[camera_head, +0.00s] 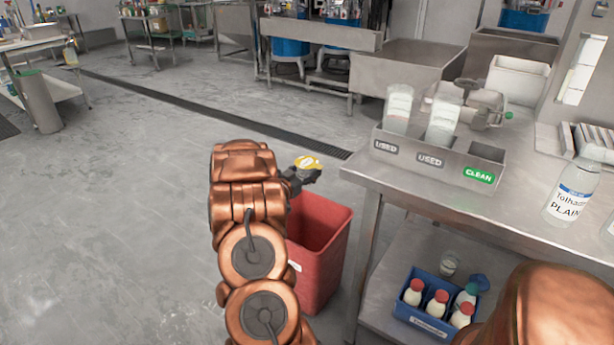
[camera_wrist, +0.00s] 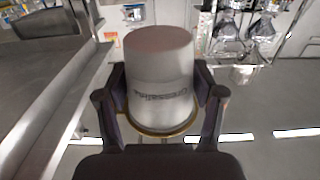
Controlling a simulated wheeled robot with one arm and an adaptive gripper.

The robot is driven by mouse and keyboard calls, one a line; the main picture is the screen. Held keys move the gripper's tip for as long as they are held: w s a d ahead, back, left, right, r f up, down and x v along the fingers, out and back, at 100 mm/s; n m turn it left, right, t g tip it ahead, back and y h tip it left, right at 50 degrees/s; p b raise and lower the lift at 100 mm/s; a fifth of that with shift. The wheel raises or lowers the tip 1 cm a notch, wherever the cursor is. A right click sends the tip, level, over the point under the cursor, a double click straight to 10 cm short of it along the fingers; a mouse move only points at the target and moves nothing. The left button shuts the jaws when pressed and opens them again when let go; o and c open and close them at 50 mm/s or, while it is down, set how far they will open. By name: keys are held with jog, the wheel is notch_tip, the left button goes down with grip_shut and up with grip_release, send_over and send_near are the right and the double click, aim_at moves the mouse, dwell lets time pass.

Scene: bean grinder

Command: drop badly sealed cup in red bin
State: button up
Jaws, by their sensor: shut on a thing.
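My gripper (camera_head: 300,176) is shut on a cup (camera_wrist: 160,75), which it holds in the air. In the wrist view the cup is whitish with dark lettering and a gold rim, and it sits between both fingers of the gripper (camera_wrist: 160,108). In the head view only the yellow-gold top of the cup (camera_head: 307,163) shows. The red bin (camera_head: 322,225) stands on the floor beside the table, below the gripper. The cup appears above the bin's far edge; I cannot tell whether it is directly over the opening. My arm hides the bin's left side.
A metal table (camera_head: 400,185) stands right of the bin. On it are a holder (camera_head: 455,158) with used and clean slots and a labelled bottle (camera_head: 572,192). A blue crate (camera_head: 428,318) of small bottles sits on its lower shelf.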

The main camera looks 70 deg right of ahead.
notch_tip(320, 180, down, 6)
jog(key=b, duration=0.3)
jog(key=shift+b, duration=0.35)
jog(key=shift+s, duration=0.1)
jog(key=o, duration=1.4)
jog(key=shift+c, duration=0.2)
jog(key=shift+o, duration=0.3)
